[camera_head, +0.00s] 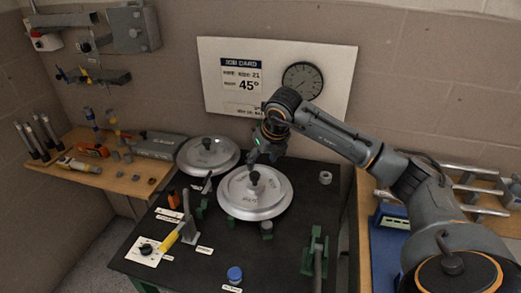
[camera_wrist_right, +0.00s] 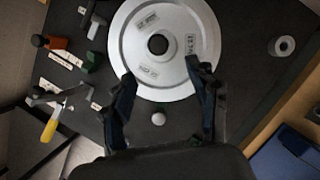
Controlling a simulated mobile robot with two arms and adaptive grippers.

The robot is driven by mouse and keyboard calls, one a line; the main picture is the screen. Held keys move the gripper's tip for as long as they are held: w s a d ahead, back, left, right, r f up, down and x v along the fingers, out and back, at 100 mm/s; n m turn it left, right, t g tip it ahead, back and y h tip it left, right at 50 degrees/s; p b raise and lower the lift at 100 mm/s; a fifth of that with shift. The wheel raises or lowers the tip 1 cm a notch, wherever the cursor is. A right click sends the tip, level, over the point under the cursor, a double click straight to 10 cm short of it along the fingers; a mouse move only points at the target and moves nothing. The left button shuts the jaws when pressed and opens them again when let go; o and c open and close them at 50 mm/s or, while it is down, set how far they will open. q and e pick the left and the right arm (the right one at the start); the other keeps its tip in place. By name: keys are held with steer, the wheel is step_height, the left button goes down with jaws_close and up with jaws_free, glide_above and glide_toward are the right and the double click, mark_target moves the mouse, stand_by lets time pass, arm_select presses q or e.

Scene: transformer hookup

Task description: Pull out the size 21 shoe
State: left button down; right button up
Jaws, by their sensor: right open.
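Two round silver shoes with black centre knobs are on the black bench. The front shoe (camera_head: 238,203) sits near the middle, and the rear shoe (camera_head: 194,160) is behind it to the left. Their small labels are too blurred to read, so I cannot tell which is size 21. My right gripper (camera_head: 262,156) is above the back edge of the front shoe. In the right wrist view my open, empty gripper (camera_wrist_right: 160,70) spans the near part of a silver shoe (camera_wrist_right: 185,38) with a dark centre. My left gripper is out of view.
A job card (camera_head: 241,78) on the wall reads size 21 and 45°. A yellow-handled lever (camera_head: 172,238), a blue cap (camera_head: 235,274) and a green clamp (camera_head: 314,252) stand around the front shoe. A wooden shelf (camera_head: 128,185) with tools is at left.

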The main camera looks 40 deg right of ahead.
mark_target(255, 175)
steer(key=p+x, duration=0.2)
steer(key=x, duration=0.7)
steer(key=shift+w+f, duration=0.3)
steer(key=shift+w, duration=0.05)
steer(key=shift+w+f, duration=0.1)
steer(key=shift+f, duration=0.25)
steer(key=shift+w+f, duration=0.1)
steer(key=shift+f, duration=0.3)
jaws_close()
steer(key=c, duration=0.9)
jaws_free()
steer(key=shift+w+r, duration=0.1)
steer(key=shift+w, duration=0.05)
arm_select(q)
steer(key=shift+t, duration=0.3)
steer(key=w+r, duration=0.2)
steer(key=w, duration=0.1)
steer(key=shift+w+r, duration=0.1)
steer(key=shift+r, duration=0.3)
arm_select(e)
jaws_close()
